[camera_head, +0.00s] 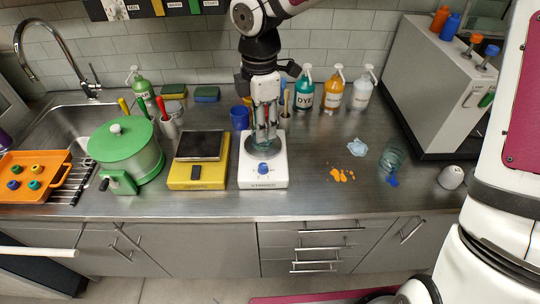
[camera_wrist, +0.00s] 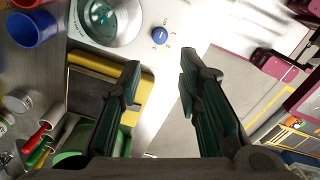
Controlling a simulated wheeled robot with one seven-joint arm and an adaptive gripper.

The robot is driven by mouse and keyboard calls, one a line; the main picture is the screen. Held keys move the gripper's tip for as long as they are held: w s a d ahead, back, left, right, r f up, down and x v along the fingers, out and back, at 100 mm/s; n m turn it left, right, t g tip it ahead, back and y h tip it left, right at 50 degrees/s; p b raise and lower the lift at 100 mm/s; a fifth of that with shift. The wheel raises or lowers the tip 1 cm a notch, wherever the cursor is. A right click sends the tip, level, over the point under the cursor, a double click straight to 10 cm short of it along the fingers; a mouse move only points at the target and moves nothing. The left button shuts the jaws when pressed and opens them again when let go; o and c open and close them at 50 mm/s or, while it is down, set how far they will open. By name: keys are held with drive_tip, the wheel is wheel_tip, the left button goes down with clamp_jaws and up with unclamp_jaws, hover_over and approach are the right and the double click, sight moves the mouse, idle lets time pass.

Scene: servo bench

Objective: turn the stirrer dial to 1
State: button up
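The stirrer (camera_head: 248,177) is a white box with a dark round plate, standing on the bench right of a yellow scale. Its blue dial (camera_head: 263,168) is on the sloping front. In the wrist view the dial (camera_wrist: 159,36) shows beyond the fingertips, with a pale pointer mark; its numbers are too small to read. A glass vessel with teal contents (camera_wrist: 103,20) stands on the stirrer plate. My gripper (camera_head: 265,135) hangs over the stirrer, pointing down. In the wrist view my gripper (camera_wrist: 159,70) is open and empty, its fingers apart from the dial.
The yellow scale (camera_head: 197,180) and a green pot (camera_head: 125,150) stand to the left. A blue cup (camera_head: 240,117) and several bottles (camera_head: 305,92) stand behind. Orange spills (camera_head: 342,175) and a tipped glass (camera_head: 392,157) lie to the right. The bench front is clear.

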sight(263, 165)
wheel_tip(263, 165, down, 14)
drive_tip(key=shift+r, duration=0.1)
idle(0.5)
clamp_jaws()
